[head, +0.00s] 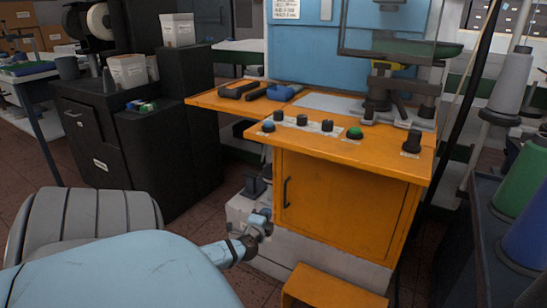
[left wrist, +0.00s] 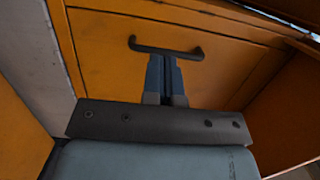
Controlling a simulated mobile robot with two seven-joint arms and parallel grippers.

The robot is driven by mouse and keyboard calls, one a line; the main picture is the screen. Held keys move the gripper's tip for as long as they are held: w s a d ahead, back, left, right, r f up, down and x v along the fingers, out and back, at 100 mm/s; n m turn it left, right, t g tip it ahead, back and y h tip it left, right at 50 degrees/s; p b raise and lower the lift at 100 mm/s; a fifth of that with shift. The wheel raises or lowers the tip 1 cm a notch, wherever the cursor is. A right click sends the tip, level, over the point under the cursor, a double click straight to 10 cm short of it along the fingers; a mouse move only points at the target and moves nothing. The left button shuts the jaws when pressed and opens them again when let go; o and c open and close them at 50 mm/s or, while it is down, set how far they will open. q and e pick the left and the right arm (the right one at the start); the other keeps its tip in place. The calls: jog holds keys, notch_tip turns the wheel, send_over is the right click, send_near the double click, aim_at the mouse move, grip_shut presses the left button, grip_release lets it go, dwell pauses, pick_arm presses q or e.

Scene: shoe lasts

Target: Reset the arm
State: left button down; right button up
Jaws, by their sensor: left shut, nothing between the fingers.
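My left arm enters from the lower left in the head view. Its small left gripper (head: 262,222) is low in front of the left side of the orange cabinet (head: 340,205). In the left wrist view the two blue fingers (left wrist: 164,72) are together, with nothing visible between them. They point toward the orange door (left wrist: 105,50) with its black handle (left wrist: 166,48); I cannot tell whether they touch it. The door appears closed, and its handle (head: 286,192) also shows in the head view. My right gripper is not in view.
The orange worktop (head: 370,140) with knobs and a blue machine (head: 330,55) stands above the cabinet. A black cabinet (head: 165,140) is at left. Green (head: 522,180) and blue spools stand at right. An orange step (head: 330,288) is at the floor. Open floor lies left of the machine.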

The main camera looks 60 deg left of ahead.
pick_arm(q)
jog(key=s, duration=0.6)
jog(key=shift+s+a+p, duration=0.2)
jog(key=shift+p, duration=0.15)
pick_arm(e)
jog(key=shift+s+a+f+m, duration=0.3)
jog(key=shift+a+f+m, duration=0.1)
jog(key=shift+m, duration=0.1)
